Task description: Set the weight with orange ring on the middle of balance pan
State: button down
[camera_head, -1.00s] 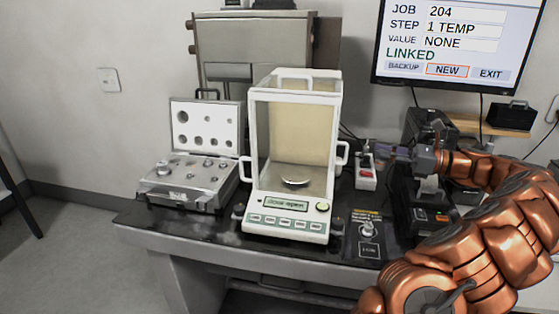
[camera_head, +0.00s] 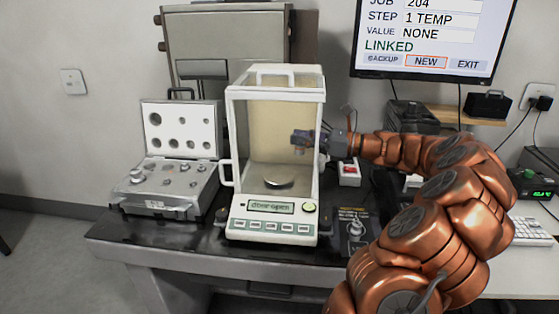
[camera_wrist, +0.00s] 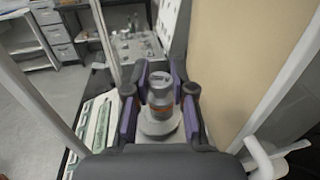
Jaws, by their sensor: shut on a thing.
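The balance (camera_head: 275,226) stands on the table with a glass chamber, and its display reads door open. Its round metal pan (camera_head: 279,182) lies on the chamber floor; in the wrist view the pan (camera_wrist: 158,129) shows beyond and below the weight. My gripper (camera_head: 299,139) reaches in from the right side of the chamber, above and slightly right of the pan. In the wrist view its purple fingers are shut on the metal weight with the orange ring (camera_wrist: 160,90). The weight looks upright and apart from the pan. In the head view it is small and hard to make out.
An open weight case (camera_head: 165,190) with several weights stands left of the balance. The chamber frame is close around my gripper. A box with a red switch (camera_head: 348,172) and a knob panel (camera_head: 355,227) lie to the right. A monitor (camera_head: 432,40) hangs behind.

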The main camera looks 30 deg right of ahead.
jog(key=w+a+f, duration=0.1)
jog(key=a, duration=0.1)
jog(key=w+a+f, duration=0.1)
jog(key=w+a, duration=0.1)
jog(key=shift+w+f, duration=0.2)
jog(key=shift+w, duration=0.05)
jog(key=shift+f+b, duration=0.3)
jog(key=shift+f, duration=1.6)
jog(key=shift+w+a+f, duration=0.15)
jog(key=shift+a+f, duration=0.05)
jog(key=shift+f, duration=0.2)
jog(key=shift+f, duration=0.15)
jog(key=c, duration=1)
grip_release()
